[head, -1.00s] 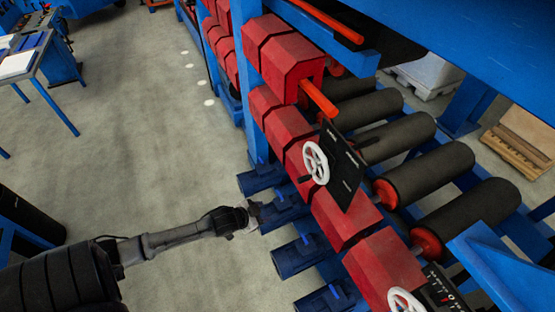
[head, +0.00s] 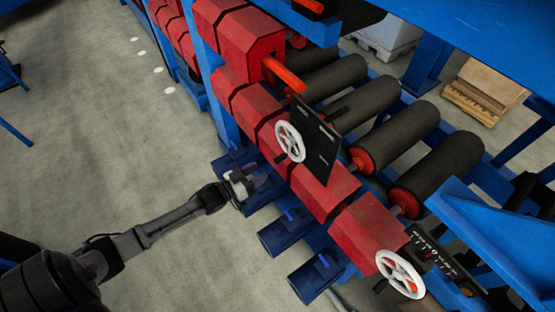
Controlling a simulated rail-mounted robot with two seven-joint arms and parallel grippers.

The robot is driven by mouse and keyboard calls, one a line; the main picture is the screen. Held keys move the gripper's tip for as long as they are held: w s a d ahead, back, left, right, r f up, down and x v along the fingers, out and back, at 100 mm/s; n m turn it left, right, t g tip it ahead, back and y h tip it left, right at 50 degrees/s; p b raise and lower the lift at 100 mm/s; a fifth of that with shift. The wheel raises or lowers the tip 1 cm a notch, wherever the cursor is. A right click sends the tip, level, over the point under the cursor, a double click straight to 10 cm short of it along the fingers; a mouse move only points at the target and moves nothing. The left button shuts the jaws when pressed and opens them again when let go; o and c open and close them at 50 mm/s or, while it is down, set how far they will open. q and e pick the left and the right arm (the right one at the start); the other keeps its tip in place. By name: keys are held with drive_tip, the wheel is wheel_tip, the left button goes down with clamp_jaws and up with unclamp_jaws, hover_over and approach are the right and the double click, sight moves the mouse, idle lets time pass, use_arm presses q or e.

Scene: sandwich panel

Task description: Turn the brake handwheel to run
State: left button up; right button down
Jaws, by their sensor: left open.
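Two white spoked handwheels show on the red housings of the machine. The upper handwheel (head: 290,141) stands in front of a black plate (head: 318,140) with small markings; a dark knob sticks out at its left. The lower handwheel (head: 400,273) is near the bottom right, beside a black plate with a scale and a red mark (head: 430,255). The lettering is too small to read, so I cannot tell which is the brake wheel. My left gripper (head: 252,182) is open, below and left of the upper handwheel, apart from it, in front of the blue motors. My right gripper is not in view.
Red housings (head: 325,187) run diagonally, with blue motors (head: 285,232) jutting out beneath them. Dark rollers (head: 395,138) lie behind. An orange bar (head: 284,75) sticks out above the upper wheel. Open concrete floor (head: 110,140) is at left.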

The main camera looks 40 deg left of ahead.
sight(275, 162)
use_arm(q)
drive_tip(key=x, duration=0.8)
drive_tip(key=shift+w+d, duration=0.1)
drive_tip(key=shift+w, duration=0.25)
drive_tip(key=shift+c, duration=0.4)
clamp_jaws()
